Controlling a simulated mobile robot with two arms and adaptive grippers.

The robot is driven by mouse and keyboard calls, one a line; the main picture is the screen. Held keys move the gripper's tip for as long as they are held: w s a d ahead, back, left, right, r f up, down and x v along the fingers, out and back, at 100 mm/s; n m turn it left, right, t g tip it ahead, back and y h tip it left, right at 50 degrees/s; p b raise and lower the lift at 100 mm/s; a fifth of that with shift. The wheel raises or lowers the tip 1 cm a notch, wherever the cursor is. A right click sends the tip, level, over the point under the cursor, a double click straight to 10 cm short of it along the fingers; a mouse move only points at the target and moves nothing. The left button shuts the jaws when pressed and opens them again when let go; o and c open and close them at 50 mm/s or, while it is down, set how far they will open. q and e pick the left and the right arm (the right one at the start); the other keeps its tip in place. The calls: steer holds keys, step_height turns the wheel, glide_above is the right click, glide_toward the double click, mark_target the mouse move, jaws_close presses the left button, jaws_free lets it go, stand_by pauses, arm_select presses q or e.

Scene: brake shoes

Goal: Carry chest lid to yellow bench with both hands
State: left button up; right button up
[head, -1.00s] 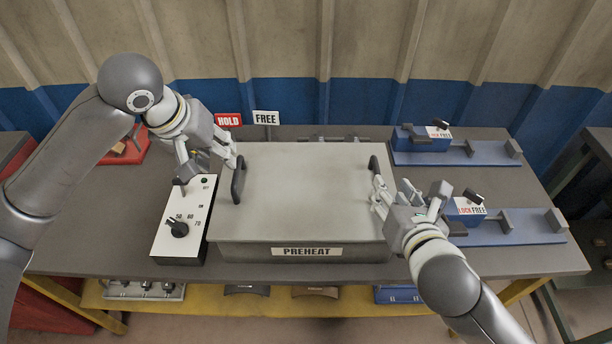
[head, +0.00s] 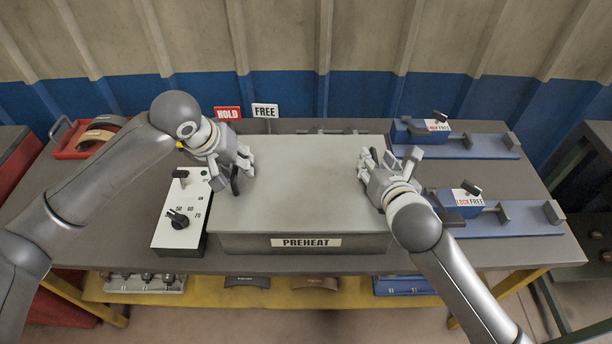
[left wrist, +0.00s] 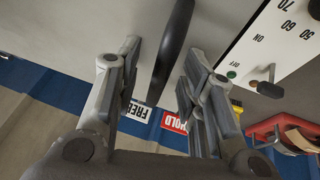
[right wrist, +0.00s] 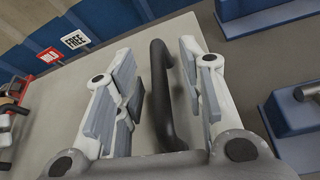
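The chest lid (head: 300,185) is a flat grey panel on the chest marked PREHEAT (head: 306,243), in the middle of the bench. It has a black handle at each side. My left gripper (head: 243,166) is at the left handle (head: 236,182); in the left wrist view this handle (left wrist: 172,50) stands between the open fingers (left wrist: 160,85), apart from both. My right gripper (head: 372,160) is over the right handle, which it mostly hides in the head view. In the right wrist view the handle (right wrist: 160,90) lies between the open fingers (right wrist: 155,75).
A control box (head: 180,222) with a knob stands left of the chest. HOLD (head: 227,113) and FREE (head: 265,111) signs stand behind it. Blue fixtures (head: 480,146) stand at the right. A red tray (head: 85,140) is at back left. A yellow shelf (head: 205,297) runs below.

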arm_select(q)
steer(key=shift+w+f, duration=0.1)
steer(key=shift+f, duration=0.2)
arm_select(e)
steer(key=shift+w+f, duration=0.1)
steer(key=shift+w, duration=0.2)
arm_select(q)
jaws_close()
arm_select(e)
jaws_close()
arm_select(q)
steer(key=shift+r, duration=0.1)
